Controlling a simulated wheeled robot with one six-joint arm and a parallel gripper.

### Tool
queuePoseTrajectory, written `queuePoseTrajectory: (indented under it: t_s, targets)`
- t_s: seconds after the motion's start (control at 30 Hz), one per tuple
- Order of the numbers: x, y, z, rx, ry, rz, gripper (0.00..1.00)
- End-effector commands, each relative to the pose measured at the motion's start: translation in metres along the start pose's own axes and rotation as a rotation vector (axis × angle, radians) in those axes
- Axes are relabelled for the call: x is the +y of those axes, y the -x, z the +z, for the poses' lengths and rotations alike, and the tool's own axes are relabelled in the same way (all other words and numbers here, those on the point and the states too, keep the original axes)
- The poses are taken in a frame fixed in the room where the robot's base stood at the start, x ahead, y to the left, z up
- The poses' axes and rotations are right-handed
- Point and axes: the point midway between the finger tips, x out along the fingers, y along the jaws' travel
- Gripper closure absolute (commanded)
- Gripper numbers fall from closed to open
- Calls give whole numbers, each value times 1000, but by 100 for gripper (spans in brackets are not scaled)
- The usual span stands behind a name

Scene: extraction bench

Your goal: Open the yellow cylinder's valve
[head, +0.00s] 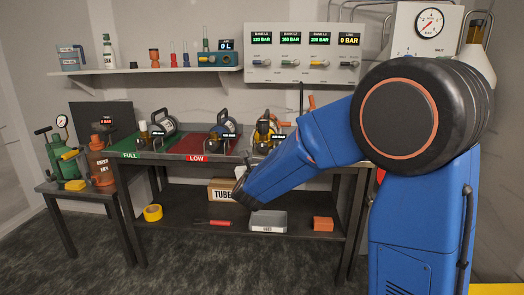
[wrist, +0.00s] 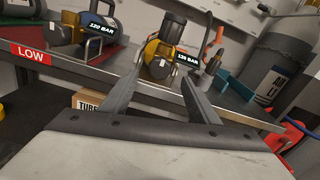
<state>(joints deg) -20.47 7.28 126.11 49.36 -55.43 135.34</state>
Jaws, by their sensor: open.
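In the wrist view the yellow cylinder (wrist: 152,67) has a dark rounded end and a readout that seems to say 120 BAR. I cannot clearly make out its valve. My gripper (wrist: 161,76) is open and empty. Its two fingers point toward the cylinder, which shows beyond and between the tips, apart from them. In the head view the gripper is at the bench's front, below the cylinder's level, and its fingers are hard to see.
The bench's front edge (wrist: 85,76) lies close to my fingers. A gauge panel (head: 304,54) hangs above. A grey tray (head: 268,222) sits on the lower shelf.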

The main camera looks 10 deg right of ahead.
Motion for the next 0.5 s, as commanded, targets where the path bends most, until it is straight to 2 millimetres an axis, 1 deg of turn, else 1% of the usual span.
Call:
queuePoseTrajectory:
  t_s: [0.03, 0.2, 0.33, 0.5]
  targets:
    - [0, -10, -1, 1, 1, -2, 45]
    - [-1, -38, 0, 1, 1, -2, 45]
    - [0, -56, 0, 0, 2, -1, 45]
    - [0, -69, 0, 1, 1, 0, 45]
